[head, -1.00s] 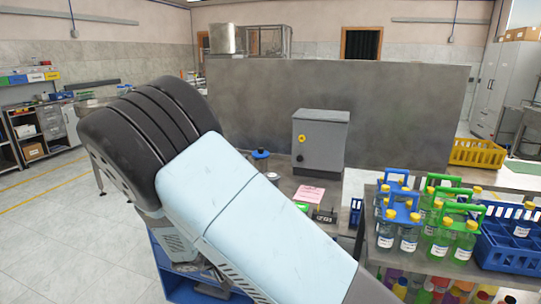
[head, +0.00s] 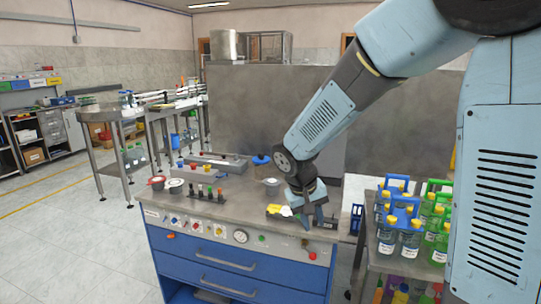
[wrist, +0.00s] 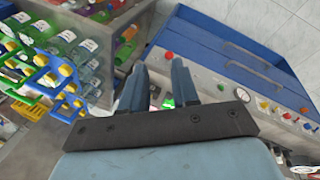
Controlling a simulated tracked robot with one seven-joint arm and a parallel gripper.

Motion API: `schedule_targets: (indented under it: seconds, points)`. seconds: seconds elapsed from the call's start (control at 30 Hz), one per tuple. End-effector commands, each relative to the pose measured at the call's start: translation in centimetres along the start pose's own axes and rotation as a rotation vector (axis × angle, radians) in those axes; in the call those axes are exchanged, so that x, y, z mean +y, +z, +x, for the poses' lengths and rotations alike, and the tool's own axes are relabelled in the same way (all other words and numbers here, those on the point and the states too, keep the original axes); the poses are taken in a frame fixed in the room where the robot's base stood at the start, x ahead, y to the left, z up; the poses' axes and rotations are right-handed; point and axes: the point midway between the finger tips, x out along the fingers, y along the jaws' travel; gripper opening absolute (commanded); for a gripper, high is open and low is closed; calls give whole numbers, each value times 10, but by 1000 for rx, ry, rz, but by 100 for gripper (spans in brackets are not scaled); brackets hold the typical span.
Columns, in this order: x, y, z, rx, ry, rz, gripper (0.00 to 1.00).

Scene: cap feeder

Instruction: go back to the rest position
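My gripper (head: 312,218) is at the front right of the steel-topped bench (head: 231,192), low over its top in the head view. The wrist view shows my gripper (wrist: 159,70) with its two blue-grey fingers apart and nothing held between them. My arm comes in from the upper right of the head view, bends at the top and slants down to the bench. It hides part of the bench's back right. A small yellow and white item (head: 279,210) lies just left of my gripper; I cannot tell whether they touch.
A rack cart with bottles in blue and green carriers (head: 397,215) stands right of the bench; the carriers also show in the wrist view (wrist: 50,60). A grey partition (head: 250,110) rises behind. Small cups, knobs and vials stand on the bench. Floor at left is clear.

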Motion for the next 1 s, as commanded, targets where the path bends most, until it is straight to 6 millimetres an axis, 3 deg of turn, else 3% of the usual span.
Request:
schedule_targets:
  seconds: [0.2, 0.5, 0.8, 1.0]
  points:
    - [46, 30, -35, 43, -94, 73, 30]
    - [92, 80, -75, 128, -186, 151, 30]
    - [120, 137, -110, 240, -231, 217, 30]
    - [127, 172, -126, 315, -235, 252, 30]
